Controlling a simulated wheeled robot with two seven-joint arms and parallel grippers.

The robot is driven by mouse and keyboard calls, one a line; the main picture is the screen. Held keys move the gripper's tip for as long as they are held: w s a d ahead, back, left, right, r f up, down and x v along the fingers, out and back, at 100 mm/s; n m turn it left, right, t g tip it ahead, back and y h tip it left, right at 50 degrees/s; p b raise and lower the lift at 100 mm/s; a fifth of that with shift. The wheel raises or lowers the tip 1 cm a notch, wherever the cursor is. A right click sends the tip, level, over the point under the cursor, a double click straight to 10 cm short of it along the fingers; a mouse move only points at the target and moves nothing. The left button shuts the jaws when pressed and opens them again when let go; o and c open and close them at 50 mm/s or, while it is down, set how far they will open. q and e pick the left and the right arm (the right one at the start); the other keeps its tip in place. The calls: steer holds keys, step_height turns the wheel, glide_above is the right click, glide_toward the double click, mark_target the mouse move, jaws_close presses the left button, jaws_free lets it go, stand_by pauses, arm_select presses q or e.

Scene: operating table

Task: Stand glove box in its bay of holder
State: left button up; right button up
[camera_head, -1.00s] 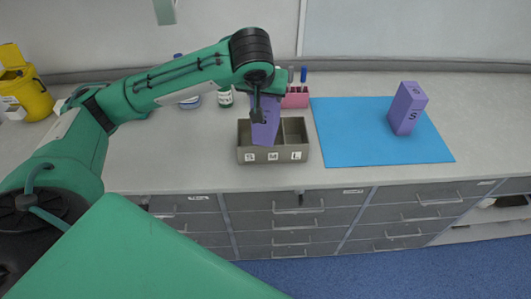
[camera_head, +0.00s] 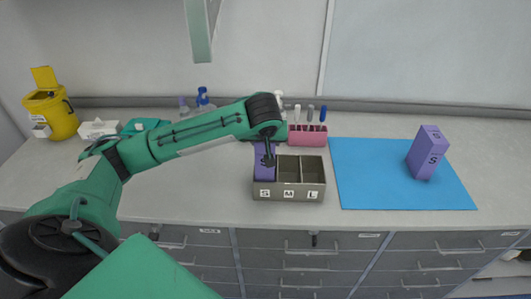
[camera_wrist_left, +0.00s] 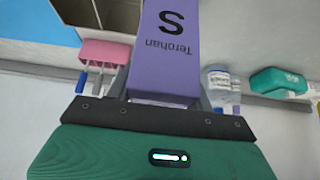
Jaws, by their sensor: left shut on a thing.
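A purple glove box marked S (camera_head: 265,170) is in the left bay, labelled S, of the grey three-bay holder (camera_head: 289,194). It looks roughly upright; its lower end is hidden behind the holder's front wall, so I cannot tell if it touches the floor. My left gripper (camera_head: 267,147) is shut on its upper end; the arm partly covers it. The left wrist view shows the box (camera_wrist_left: 165,50) between the dark fingers. The M and L bays are empty. A second purple box marked S (camera_head: 427,155) stands on the blue mat (camera_head: 375,190). My right gripper is out of view.
A pink rack (camera_head: 307,138) with pens stands just behind the holder. Bottles (camera_head: 204,98), a teal item (camera_head: 145,125) and a yellow bin (camera_head: 52,115) are at the back left. The counter before the holder is clear.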

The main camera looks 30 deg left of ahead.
mark_target(262, 174)
arm_select(q)
step_height(262, 174, down, 5)
steer(key=shift+r+p, duration=0.1)
steer(key=shift+p, duration=0.4)
steer(key=shift+f, duration=0.5)
steer(key=o, duration=1.5)
steer(key=shift+f, duration=0.1)
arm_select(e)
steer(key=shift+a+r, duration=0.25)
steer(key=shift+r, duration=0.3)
